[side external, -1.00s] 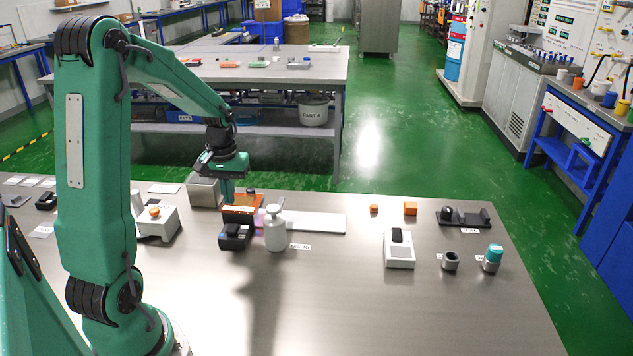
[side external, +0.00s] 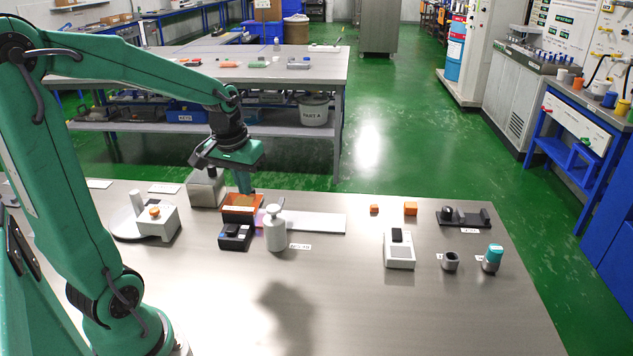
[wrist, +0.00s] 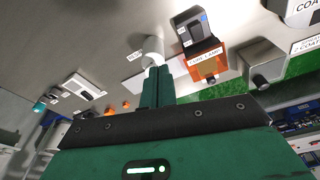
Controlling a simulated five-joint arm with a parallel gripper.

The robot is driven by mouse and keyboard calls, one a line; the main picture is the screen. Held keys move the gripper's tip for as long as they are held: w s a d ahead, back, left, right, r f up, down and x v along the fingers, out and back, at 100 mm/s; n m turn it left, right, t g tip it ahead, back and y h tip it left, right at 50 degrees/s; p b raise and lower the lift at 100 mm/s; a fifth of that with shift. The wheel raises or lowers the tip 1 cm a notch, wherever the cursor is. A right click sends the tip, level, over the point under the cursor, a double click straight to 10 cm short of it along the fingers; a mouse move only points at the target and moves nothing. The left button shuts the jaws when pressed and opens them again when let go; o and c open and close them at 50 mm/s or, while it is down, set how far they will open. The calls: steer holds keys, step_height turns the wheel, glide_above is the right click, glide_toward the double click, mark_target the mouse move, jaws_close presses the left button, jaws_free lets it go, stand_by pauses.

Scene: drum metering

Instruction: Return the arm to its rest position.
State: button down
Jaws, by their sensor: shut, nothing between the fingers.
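In the wrist view the shut fingers (wrist: 157,84) show in the centre, pointing toward a grey-white bottle-shaped object (wrist: 153,47). My upper arm leans to the left in the side view, and my forearm reaches right to the gripper. No rest position is marked in either view.
Close to the gripper stand a grey metal box (side external: 207,188), a black device (side external: 235,237), the grey bottle-shaped object (side external: 275,232) and a white device with an orange knob (side external: 157,220). Small orange blocks (side external: 410,208) and a white instrument (side external: 399,250) stand further right.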

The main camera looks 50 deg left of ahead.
steer(key=s+d+r+m+t, duration=0.3)
steer(key=s+d+r+m, duration=0.2)
steer(key=d, duration=0.8)
steer(key=shift+s+d+r+m+t+h, duration=0.25)
steer(key=shift+s+r+m+t+h, duration=0.15)
steer(key=shift+s, duration=1.4)
steer(key=c, duration=1.5)
jaws_free()
steer(key=o, duration=0.7)
steer(key=shift+w+a+r, duration=0.25)
steer(key=shift+w+a, duration=0.1)
steer(key=shift+w, duration=0.1)
steer(key=o, duration=0.8)
steer(key=w+a, duration=0.1)
steer(key=w+a+r+m+g, duration=0.1)
steer(key=w, duration=0.1)
steer(key=shift+a+y, duration=0.2)
steer(key=shift+y, duration=0.1)
steer(key=w+a+f+m+g, duration=0.1)
steer(key=w+a+f+m, duration=0.1)
steer(key=a, duration=0.6)
steer(key=w+a+f+m+g, duration=0.2)
steer(key=w+a, duration=0.3)
steer(key=a, duration=0.4)
steer(key=w+a+f+m+g, duration=0.1)
steer(key=w+a+f+m, duration=0.2)
steer(key=a, duration=0.6)
steer(key=shift+w+m+g, duration=0.3)
steer(key=shift+w+m, duration=0.2)
steer(key=shift+w, duration=0.05)
